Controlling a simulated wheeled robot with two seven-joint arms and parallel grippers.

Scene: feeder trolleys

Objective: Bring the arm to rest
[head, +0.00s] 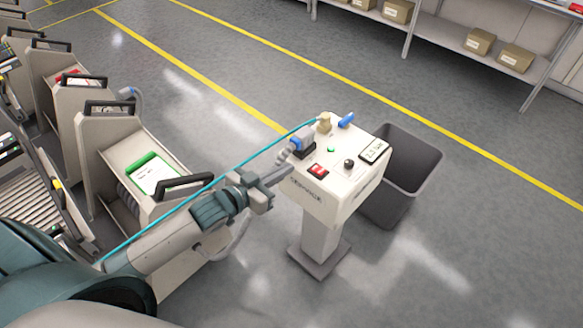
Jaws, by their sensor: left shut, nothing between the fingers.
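My left arm comes in from the lower left, grey and teal. It reaches out over the floor toward a white control pedestal. My left gripper (283,174) is shut and empty beside the left edge of the pedestal's top; I cannot tell whether it touches. The pedestal (335,198) carries a red switch, a green light, a dark knob, a small display and blue handles. A thin blue-green hose or cable (235,172) runs from the pedestal back along my arm. My right gripper is not in view.
Several feeder trolleys (97,160) with black handles stand at the left. A dark grey bin (412,165) stands right behind the pedestal. Shelves (455,38) with cardboard boxes (480,41) line the back right. Yellow lines mark the grey floor, which is clear at the lower right.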

